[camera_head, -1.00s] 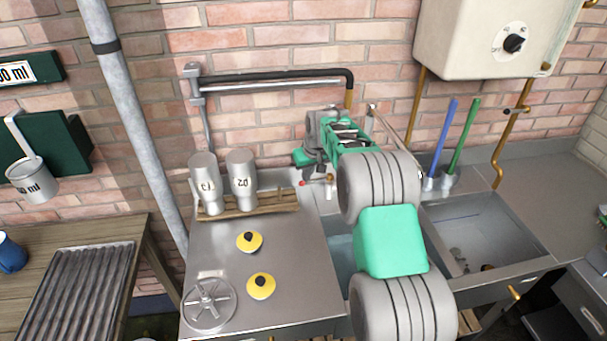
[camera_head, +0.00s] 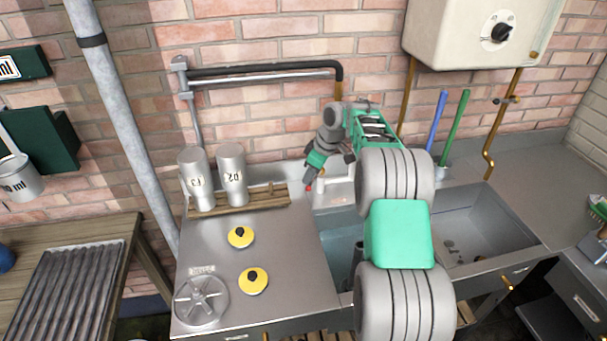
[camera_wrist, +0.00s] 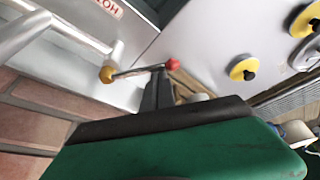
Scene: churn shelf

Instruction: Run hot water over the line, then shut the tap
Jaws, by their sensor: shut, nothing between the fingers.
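The hot tap's lever has a red knob (camera_head: 308,188) and shows at the back of the sink, beside the steel drainboard (camera_head: 270,300). In the wrist view the lever runs from a brass pivot (camera_wrist: 107,74) to the red knob (camera_wrist: 172,64), beside a label (camera_wrist: 106,8) reading HOT. My gripper (camera_head: 313,178) is shut and empty, its tips (camera_wrist: 157,78) at the lever near the knob; whether they touch is unclear. A black and grey pipe (camera_head: 265,72) runs along the brick wall above. My arm hides part of the sink; I cannot make out running water.
Two steel bottles (camera_head: 232,175) stand on a wooden rack (camera_head: 250,200) left of the gripper. Two yellow knobbed discs (camera_head: 240,237) and a spoked wheel (camera_head: 201,299) lie on the drainboard. A cream heater (camera_head: 475,40) hangs at upper right. Blue and green rods stand behind the right basin (camera_head: 475,235).

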